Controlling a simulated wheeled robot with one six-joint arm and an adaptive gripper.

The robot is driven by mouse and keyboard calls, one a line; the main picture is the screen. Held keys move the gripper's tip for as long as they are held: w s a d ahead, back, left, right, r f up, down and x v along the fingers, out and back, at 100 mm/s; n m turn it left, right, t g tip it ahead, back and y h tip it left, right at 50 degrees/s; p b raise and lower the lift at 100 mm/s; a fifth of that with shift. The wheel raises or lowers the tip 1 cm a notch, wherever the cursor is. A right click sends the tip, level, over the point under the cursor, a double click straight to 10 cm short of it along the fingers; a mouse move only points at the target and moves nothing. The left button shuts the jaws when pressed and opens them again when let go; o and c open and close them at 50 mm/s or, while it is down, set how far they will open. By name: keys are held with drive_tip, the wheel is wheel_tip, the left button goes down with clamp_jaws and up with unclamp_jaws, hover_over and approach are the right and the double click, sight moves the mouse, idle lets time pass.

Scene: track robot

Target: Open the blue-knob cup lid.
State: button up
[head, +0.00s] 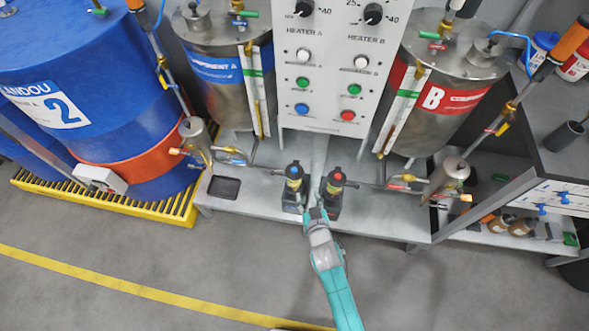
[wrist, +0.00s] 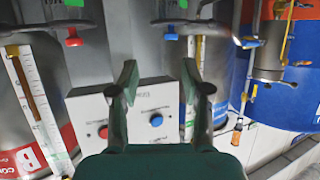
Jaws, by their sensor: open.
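The blue-knob cup (head: 292,186) is a dark cup standing on the bench below the heater panel, with a blue knob (head: 294,169) on its lid. My gripper (head: 316,213) is open and empty in front of the two cups. Its spread fingers (wrist: 159,72) hold nothing.
The heater panel (head: 328,78) stands behind the cups, between two metal tanks with pipes and valves. A dark tray (head: 224,188) lies on the bench at left. Blue drums stand far left on a yellow pallet (head: 100,203). The floor in front is clear.

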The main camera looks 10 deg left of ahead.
sight(294, 170)
drive_tip(key=x, duration=0.4)
drive_tip(key=a+r+x, duration=0.1)
drive_tip(key=x, duration=0.4)
drive_tip(key=a+x, duration=0.1)
drive_tip(key=x, duration=0.4)
drive_tip(key=shift+w+r, duration=0.1)
drive_tip(key=shift+r, duration=0.15)
clamp_jaws()
